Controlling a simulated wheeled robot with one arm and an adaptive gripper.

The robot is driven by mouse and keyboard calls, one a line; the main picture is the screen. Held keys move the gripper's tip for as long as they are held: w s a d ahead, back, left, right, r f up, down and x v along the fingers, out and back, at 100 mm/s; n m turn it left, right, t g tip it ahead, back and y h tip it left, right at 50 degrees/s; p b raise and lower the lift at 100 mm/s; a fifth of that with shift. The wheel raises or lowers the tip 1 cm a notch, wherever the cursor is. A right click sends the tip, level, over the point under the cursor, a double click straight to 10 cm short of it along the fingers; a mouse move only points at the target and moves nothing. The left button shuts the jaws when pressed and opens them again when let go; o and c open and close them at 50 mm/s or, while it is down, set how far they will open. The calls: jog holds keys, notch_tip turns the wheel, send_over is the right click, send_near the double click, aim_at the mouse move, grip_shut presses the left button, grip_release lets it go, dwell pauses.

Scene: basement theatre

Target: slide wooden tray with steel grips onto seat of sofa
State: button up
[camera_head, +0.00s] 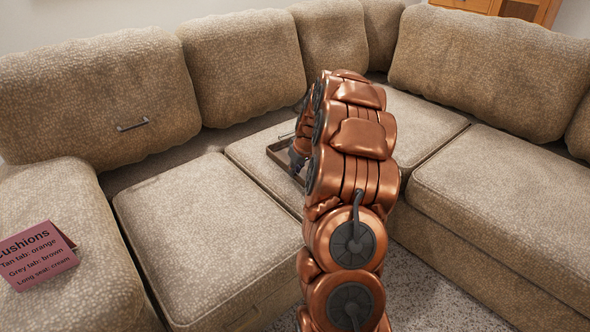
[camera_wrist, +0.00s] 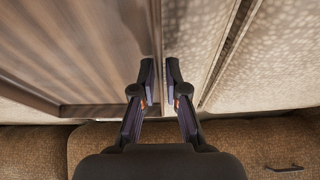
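The wooden tray (camera_head: 277,158) lies on the sofa in the head view, at the back of the seat beside my arm. My arm hides its right part. In the wrist view the brown tray (camera_wrist: 82,45) fills the left side, and its right edge runs up to the fingers. My gripper (camera_wrist: 160,72) has its two fingers close together with a narrow gap, one on each side of that edge. I cannot tell whether they press on it. A thin light bar at the tray in the head view may be a steel grip. The sofa seat (camera_head: 205,235) is pale and textured.
Back cushions line the corner sofa; one (camera_head: 100,95) carries a small grey tab (camera_head: 133,125). A red sign (camera_head: 38,257) about cushions stands on the left armrest. The right seat section (camera_head: 510,195) is clear. Speckled carpet (camera_head: 425,300) shows in front.

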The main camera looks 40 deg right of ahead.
grip_shut()
jog(key=shift+w+d+r, duration=0.1)
jog(key=shift+d, duration=0.55)
jog(key=shift+n, duration=0.5)
jog(key=shift+d, duration=4.4)
